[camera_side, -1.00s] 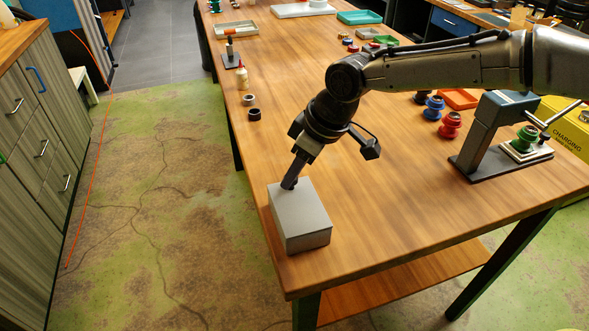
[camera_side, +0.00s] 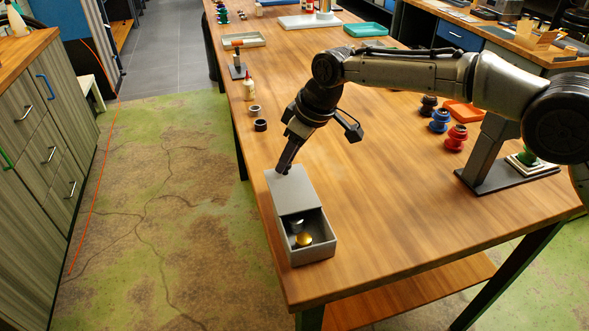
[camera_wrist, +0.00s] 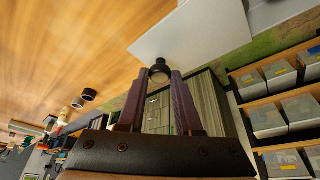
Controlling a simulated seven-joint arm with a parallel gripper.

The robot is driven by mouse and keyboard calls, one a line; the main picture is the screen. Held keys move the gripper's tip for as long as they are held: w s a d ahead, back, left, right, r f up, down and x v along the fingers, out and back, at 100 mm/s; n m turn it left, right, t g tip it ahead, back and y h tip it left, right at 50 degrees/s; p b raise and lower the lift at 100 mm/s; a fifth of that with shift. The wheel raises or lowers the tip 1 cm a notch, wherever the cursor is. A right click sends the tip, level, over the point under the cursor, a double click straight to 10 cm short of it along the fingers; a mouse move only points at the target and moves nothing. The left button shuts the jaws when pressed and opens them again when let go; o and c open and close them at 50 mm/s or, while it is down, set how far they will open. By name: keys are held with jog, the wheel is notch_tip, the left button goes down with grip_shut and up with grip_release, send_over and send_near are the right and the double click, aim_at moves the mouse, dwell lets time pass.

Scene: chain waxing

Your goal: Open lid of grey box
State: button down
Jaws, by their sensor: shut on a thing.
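The grey box (camera_side: 313,256) stands at the table's near left corner, open at its near end. Its flat grey lid (camera_side: 292,192) is slid toward the far side and covers the far part. Inside the opening lie a gold round piece (camera_side: 304,239) and a silver one (camera_side: 296,226). My gripper (camera_side: 284,169) is at the far end of the lid. In the wrist view, my gripper (camera_wrist: 159,88) is shut on the small black knob (camera_wrist: 160,69) of the pale lid (camera_wrist: 195,40). The box's far part is hidden under the lid.
A black ring (camera_side: 261,125) and a glue bottle (camera_side: 248,85) stand beyond the box along the left edge. Blue (camera_side: 439,120) and red (camera_side: 457,137) spools and a press stand (camera_side: 485,160) are to the right. The table middle is clear.

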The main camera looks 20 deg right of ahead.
jog(key=shift+w+r, duration=0.15)
jog(key=shift+w, duration=0.75)
jog(key=c, duration=0.6)
grip_release()
jog(key=v, duration=1.3)
jog(key=shift+s+d+r, duration=0.15)
jog(key=shift+r, duration=0.15)
